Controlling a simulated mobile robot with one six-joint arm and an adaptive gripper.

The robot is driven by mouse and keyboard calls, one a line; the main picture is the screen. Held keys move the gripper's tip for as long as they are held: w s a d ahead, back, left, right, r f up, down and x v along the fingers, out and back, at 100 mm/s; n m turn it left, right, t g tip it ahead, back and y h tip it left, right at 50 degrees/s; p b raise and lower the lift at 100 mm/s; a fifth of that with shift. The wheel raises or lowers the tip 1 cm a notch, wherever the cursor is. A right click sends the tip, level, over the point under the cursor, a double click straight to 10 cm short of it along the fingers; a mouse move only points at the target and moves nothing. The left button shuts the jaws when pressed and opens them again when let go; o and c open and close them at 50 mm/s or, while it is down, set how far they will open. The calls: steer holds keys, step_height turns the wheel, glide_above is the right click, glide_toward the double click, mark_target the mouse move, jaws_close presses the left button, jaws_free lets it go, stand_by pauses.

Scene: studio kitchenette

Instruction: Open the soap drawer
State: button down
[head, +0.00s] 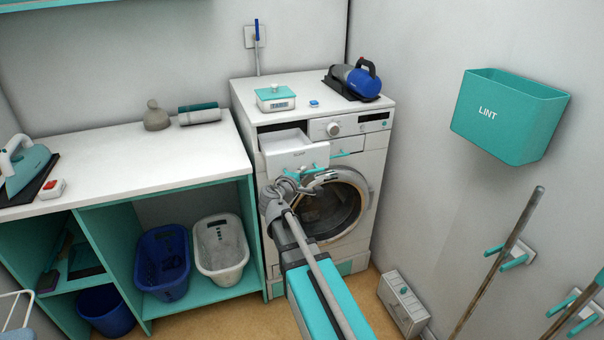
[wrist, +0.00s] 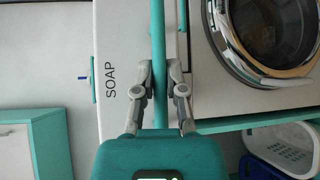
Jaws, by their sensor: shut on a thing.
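The soap drawer (head: 294,153) is at the top left of the white washing machine (head: 372,167). It stands pulled out, and its hollow inside shows from above in the head view. In the wrist view, turned sideways, its white front (wrist: 119,30) carries the word SOAP. My gripper (head: 305,175) is in front of the drawer. In the wrist view my gripper (wrist: 160,72) has a finger on each side of the teal bar handle (wrist: 158,25) and is shut on it. The fingers partly hide the handle in the head view.
The round door (head: 338,207) is below the drawer. A white counter (head: 130,160) with baskets beneath is at left; a LINT bin (head: 508,117) hangs at right.

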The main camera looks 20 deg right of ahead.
steer(key=c, duration=0.7)
jaws_free()
steer(key=shift+w, duration=0.1)
